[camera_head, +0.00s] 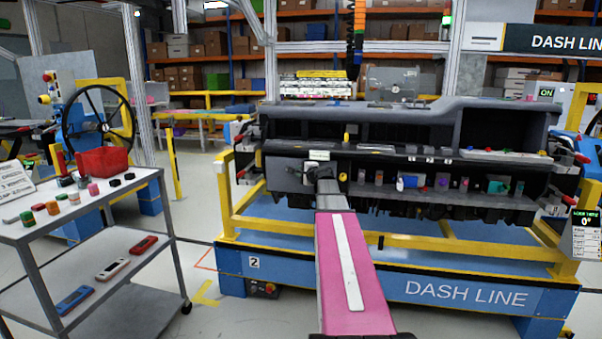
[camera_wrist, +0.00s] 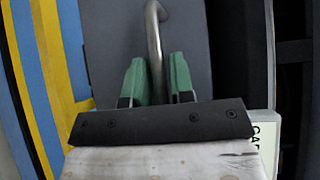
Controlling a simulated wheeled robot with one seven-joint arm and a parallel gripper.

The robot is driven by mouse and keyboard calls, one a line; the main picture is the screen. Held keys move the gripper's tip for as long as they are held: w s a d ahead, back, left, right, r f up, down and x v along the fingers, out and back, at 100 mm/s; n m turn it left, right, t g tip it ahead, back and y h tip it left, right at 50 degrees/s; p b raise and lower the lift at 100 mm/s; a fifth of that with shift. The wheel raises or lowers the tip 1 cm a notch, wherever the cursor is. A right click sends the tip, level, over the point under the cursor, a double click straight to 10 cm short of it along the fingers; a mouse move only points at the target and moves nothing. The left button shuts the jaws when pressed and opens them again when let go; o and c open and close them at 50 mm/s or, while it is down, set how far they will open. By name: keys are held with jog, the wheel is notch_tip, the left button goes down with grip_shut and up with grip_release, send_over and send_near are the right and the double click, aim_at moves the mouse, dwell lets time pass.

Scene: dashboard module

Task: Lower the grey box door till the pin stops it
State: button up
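The grey box door (camera_head: 284,173) is a flat panel at the left end of the dashboard, in an upright position. In the wrist view the grey panel (camera_wrist: 112,35) lies behind a bent metal bar handle (camera_wrist: 154,40). My gripper (camera_wrist: 157,75) has its green fingers on either side of this bar. Whether both fingers press on it is unclear. In the head view my grey wrist and pink arm reach the door's right side and hide the handle and fingertips. The stop pin cannot be made out.
A small white label (camera_head: 319,155) sits above the door and shows beside my gripper in the wrist view (camera_wrist: 264,128). The yellow rail (camera_head: 270,228) and blue dash line base (camera_head: 455,290) lie below. A grey cart (camera_head: 120,190) with parts stands left.

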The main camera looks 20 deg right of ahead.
grip_shut()
jog(key=s+a+f, duration=0.3)
jog(key=s+f, duration=0.2)
jog(key=shift+a, duration=0.25)
dwell(0.4)
jog(key=shift+f, duration=0.1)
jog(key=shift+o, duration=0.6)
grip_release()
